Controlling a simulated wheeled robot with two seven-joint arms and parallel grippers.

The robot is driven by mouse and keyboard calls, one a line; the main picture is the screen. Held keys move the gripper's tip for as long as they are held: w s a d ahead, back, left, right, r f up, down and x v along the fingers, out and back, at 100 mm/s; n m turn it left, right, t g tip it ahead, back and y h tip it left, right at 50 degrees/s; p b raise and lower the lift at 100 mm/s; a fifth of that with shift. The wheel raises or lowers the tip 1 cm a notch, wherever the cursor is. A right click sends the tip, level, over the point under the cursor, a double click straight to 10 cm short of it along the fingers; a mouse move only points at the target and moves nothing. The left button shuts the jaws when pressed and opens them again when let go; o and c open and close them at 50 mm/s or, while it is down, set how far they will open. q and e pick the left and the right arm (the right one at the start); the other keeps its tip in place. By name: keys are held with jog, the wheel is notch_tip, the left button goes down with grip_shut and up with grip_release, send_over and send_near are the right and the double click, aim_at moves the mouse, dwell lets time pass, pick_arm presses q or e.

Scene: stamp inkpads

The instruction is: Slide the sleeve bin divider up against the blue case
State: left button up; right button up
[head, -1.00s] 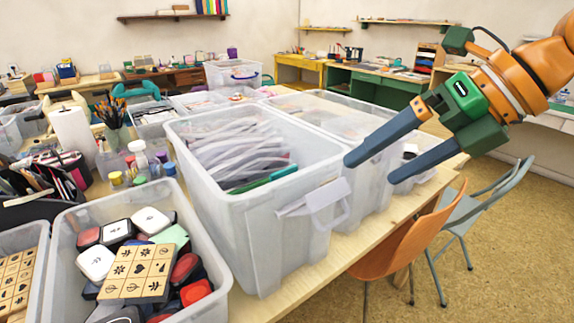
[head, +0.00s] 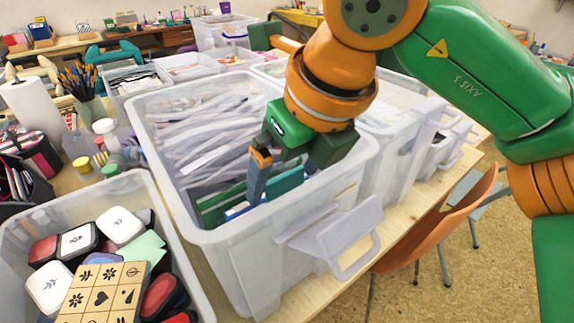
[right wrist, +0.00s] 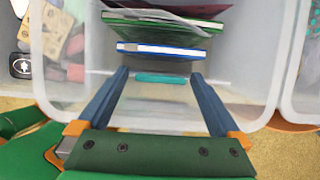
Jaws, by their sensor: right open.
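The sleeve bin (head: 235,240) is a large translucent tub full of upright pale sleeves. The divider (right wrist: 162,78) shows as a narrow teal strip in the right wrist view; a teal-green face, likely the same piece, shows in the head view (head: 287,180). The blue case (right wrist: 160,48), with a white edge, stands beyond it with a gap between; a blue sliver shows in the head view (head: 237,210). My right gripper (right wrist: 160,75) is open inside the bin, with its blue fingers on either side of the teal strip. My left gripper is not in view.
A green case (right wrist: 165,22) stands just beyond the blue one. A bin of stamp inkpads (head: 150,205) stands left of the sleeve bin. More clear tubs (head: 405,110) stand to its right and behind. The bin walls are close around my gripper.

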jog(key=shift+s+r, duration=0.1)
jog(key=c, duration=0.7)
grip_shut()
jog(key=shift+w+a+r+p, duration=0.15)
jog(key=shift+w+p, duration=0.1)
jog(key=shift+p, duration=0.15)
jog(key=w+a+p, duration=0.1)
jog(key=w+p, duration=0.1)
jog(key=w+a+p, duration=0.2)
jog(key=shift+w+a, duration=0.1)
jog(key=shift+w, duration=0.2)
jog(key=o, duration=0.7)
grip_release()
